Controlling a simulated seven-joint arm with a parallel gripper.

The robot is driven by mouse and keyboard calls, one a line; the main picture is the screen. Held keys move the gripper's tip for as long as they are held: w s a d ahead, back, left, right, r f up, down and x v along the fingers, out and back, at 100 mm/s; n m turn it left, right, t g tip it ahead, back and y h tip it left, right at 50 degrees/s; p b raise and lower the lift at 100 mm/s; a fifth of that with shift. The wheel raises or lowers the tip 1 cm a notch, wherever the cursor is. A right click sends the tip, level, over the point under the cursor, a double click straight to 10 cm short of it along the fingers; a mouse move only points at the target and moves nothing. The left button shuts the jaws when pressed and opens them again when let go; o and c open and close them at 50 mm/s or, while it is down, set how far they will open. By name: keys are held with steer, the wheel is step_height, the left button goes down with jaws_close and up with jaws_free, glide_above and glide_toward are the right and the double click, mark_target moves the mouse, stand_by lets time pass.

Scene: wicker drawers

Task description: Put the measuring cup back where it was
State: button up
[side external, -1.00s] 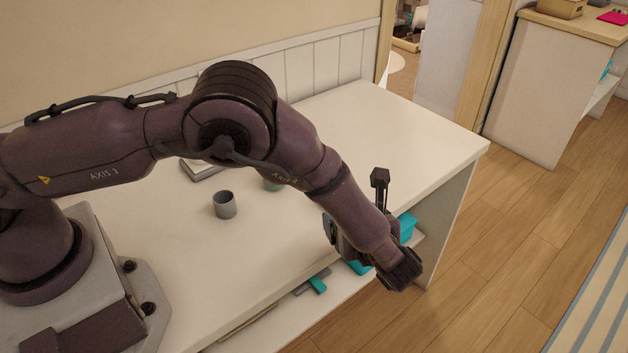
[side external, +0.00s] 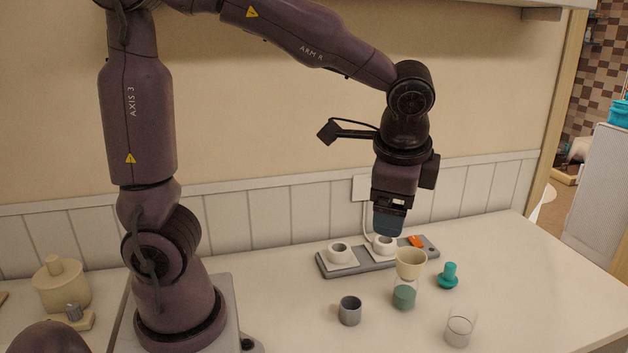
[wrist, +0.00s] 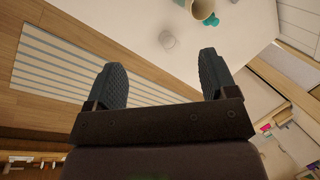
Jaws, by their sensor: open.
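No cup carries a clear marking, so I cannot tell for sure which one is the measuring cup. A small grey cup (side external: 349,310) with a handle stands upright on the white counter.
A cream funnel (side external: 410,263) sits on a glass with green contents (side external: 404,297). A teal tamper-like piece (side external: 449,276) stands right of it. A grey base (side external: 352,263) holds white round holders (side external: 339,254). A beige jar (side external: 62,287) is at left. The counter's right side is clear.

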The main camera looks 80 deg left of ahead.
steer(key=s+a+r+n+t+h, duration=0.1)
steer(key=s+r+n+t+h, duration=0.2)
steer(key=s+n, duration=0.4)
steer(key=shift+s+r+t, duration=0.3)
steer(key=shift+s+t, duration=0.2)
steer(key=shift+s, duration=1.6)
